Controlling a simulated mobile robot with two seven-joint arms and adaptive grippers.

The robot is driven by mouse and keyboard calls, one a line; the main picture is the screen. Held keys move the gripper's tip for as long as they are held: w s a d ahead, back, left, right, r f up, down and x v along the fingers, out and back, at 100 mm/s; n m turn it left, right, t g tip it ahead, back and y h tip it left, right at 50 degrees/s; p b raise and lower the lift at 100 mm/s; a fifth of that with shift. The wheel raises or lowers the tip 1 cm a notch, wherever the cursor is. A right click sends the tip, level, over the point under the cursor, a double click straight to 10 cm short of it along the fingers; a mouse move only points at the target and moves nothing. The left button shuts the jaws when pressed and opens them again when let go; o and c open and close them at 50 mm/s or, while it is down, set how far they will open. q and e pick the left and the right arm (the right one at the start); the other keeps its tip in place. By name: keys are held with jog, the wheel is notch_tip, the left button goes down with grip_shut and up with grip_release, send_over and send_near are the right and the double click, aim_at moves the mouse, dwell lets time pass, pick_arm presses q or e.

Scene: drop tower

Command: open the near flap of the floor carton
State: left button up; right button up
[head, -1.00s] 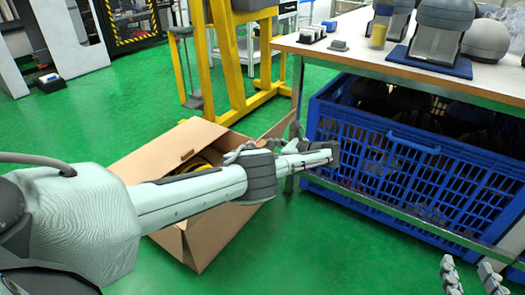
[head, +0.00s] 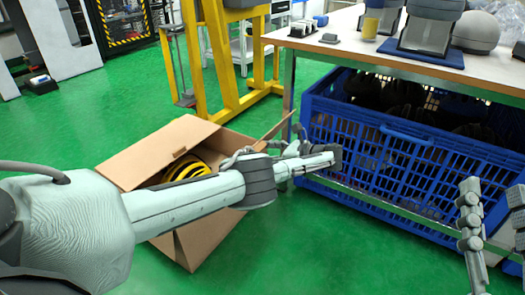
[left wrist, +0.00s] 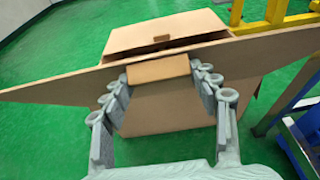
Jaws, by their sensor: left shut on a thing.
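The open-topped brown floor carton (head: 205,240) stands on the green floor, partly hidden behind my left arm. One flap (head: 155,150) stands raised at its left and another (head: 274,126) sticks out at its right. In the left wrist view, a light tan cardboard piece (left wrist: 158,70) lies between the fingers of my left gripper (left wrist: 162,74), which is shut on it. Long cardboard flaps (left wrist: 60,82) spread to both sides of it. In the head view my left wrist hides most of this grip. My right gripper (head: 493,208) is open and empty at the lower right.
A black-and-yellow object (head: 186,169) lies inside the carton. A blue crate (head: 385,165) stands under the table (head: 400,62) at the right, close to my left arm. A yellow frame (head: 225,75) stands behind the carton. Green floor is clear at the left.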

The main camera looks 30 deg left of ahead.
pick_arm(q)
jog(key=shift+s+a+f, duration=0.1)
jog(key=shift+s+f, duration=0.1)
jog(key=shift+f, duration=0.25)
jog(key=o, duration=1.3)
jog(key=shift+c, duration=0.2)
jog(key=shift+o, duration=1.3)
jog(key=shift+f, duration=0.15)
jog(key=shift+o, duration=0.9)
jog(key=shift+w, duration=0.1)
jog(key=shift+r, duration=0.2)
jog(key=v, duration=1.2)
